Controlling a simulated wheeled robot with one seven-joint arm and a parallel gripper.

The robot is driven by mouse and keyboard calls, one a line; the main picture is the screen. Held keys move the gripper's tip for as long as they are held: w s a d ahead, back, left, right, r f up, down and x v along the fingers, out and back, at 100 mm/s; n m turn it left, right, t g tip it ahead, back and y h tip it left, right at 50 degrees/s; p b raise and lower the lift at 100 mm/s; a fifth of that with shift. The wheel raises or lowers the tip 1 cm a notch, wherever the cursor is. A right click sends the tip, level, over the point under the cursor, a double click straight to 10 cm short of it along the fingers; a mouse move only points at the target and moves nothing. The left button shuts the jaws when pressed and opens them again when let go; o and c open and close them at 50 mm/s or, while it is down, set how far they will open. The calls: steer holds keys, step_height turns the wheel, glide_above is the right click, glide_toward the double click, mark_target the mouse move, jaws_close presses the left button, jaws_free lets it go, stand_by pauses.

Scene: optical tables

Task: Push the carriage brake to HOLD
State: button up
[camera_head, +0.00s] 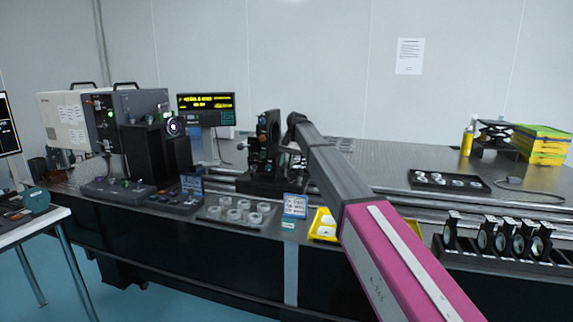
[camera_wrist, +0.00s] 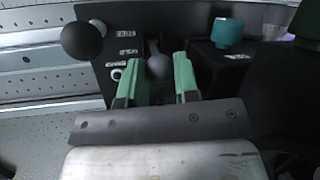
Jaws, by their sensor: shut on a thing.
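In the wrist view, my gripper (camera_wrist: 157,74) has two green fingers on either side of a dark grey rounded lever (camera_wrist: 156,62), which I take to be the carriage brake handle. The fingers are shut on it; their exact contact is hard to see. The lever stands at a black panel (camera_wrist: 106,20) with small white labels and a pale ring mark. The label text is too blurred to read, so the HOLD mark cannot be picked out. In the head view, my arm reaches to the dark carriage assembly (camera_head: 266,150), and my gripper is hidden there.
A black ball knob (camera_wrist: 83,40) stands left of the lever, and a teal knob (camera_wrist: 228,33) stands to the right. On the optical table (camera_head: 390,160) are a tray of round parts (camera_head: 208,214), a yellow bin (camera_head: 318,232) and a row of mounted optics (camera_head: 487,236).

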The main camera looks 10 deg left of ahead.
steer(key=o, duration=0.9)
steer(key=shift+s, duration=0.1)
